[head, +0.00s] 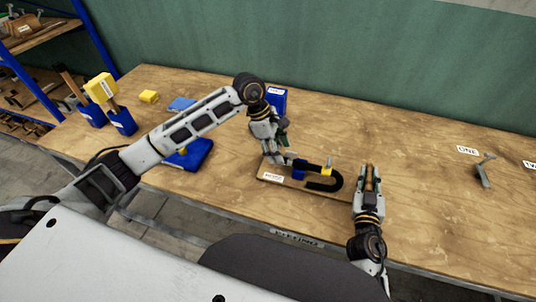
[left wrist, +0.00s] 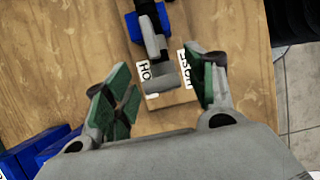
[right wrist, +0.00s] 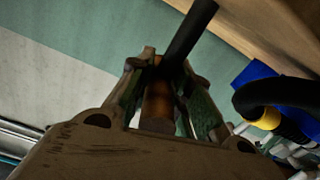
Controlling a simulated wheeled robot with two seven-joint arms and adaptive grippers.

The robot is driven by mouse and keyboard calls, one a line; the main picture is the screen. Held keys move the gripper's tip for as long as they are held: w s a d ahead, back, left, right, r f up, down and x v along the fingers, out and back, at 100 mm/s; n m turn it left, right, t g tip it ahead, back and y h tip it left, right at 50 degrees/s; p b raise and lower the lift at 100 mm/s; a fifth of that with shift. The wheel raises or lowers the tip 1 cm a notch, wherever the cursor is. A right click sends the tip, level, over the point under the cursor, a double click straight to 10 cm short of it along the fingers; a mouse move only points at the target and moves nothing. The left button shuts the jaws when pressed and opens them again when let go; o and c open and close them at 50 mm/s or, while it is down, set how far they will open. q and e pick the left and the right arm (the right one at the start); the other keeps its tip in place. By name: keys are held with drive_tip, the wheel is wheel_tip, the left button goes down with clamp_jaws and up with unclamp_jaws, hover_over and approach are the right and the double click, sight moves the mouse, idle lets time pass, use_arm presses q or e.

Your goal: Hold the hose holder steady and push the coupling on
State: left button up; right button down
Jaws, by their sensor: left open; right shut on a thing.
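The hose holder is a wooden board (head: 334,195) with a label, a blue block (head: 298,173), a yellow piece (head: 327,171) and a curved black hose (head: 338,181). My left gripper (head: 281,160) is over the board's left end. In the left wrist view its fingers (left wrist: 160,95) are open, with a grey end piece (left wrist: 160,79) between them, no clear contact. My right gripper (head: 369,180) stands right of the board, shut on a brown cylinder, likely the coupling (right wrist: 157,104). A black rod (right wrist: 190,32) shows above it; whether they join is unclear.
A blue labelled box (head: 278,98) stands behind the board. A blue tray (head: 190,154) lies to the left. A grey part (head: 484,171) lies at right. The table between is clear.

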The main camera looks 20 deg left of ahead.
use_arm(q)
drive_tip(key=shift+r, duration=0.1)
use_arm(e)
drive_tip(key=shift+d, duration=0.1)
use_arm(q)
drive_tip(key=v, duration=1.1)
drive_tip(key=shift+a+r, duration=0.25)
drive_tip(key=shift+r, duration=0.1)
use_arm(e)
drive_tip(key=c, duration=1.2)
unclamp_jaws()
drive_tip(key=shift+c, duration=0.2)
drive_tip(key=shift+r, duration=0.2)
drive_tip(key=shift+w+r, duration=0.1)
drive_tip(key=shift+r, duration=4.75)
use_arm(q)
drive_tip(key=shift+s, duration=0.1)
